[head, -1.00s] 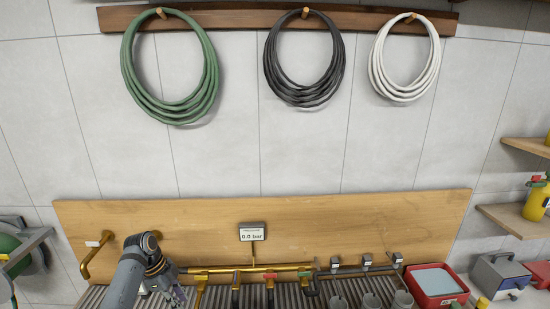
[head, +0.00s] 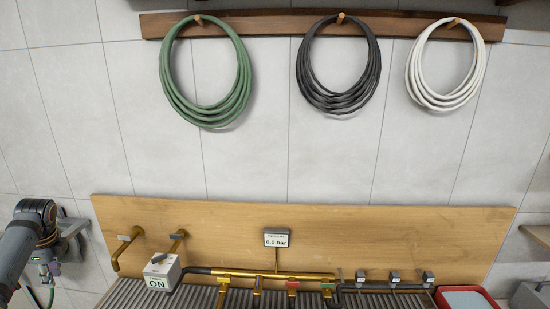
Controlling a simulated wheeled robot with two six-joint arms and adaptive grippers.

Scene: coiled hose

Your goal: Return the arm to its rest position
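My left arm comes in at the lower left edge, and its gripper (head: 47,268) points down, away from the wooden board and the hoses. Its fingers are small and partly dark, so I cannot tell whether they are open or shut. My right gripper is out of view. Three coiled hoses hang from pegs on the wall rail: a green hose (head: 176,85), a black hose (head: 312,90) and a white hose (head: 420,85).
A white box (head: 159,280) reading ON, with a grey lever, stands by brass pipes and coloured taps. A display (head: 277,239) on the wooden board (head: 370,230) reads 0.0 bar. A red tray (head: 440,297) is at the lower right. The wall between is clear.

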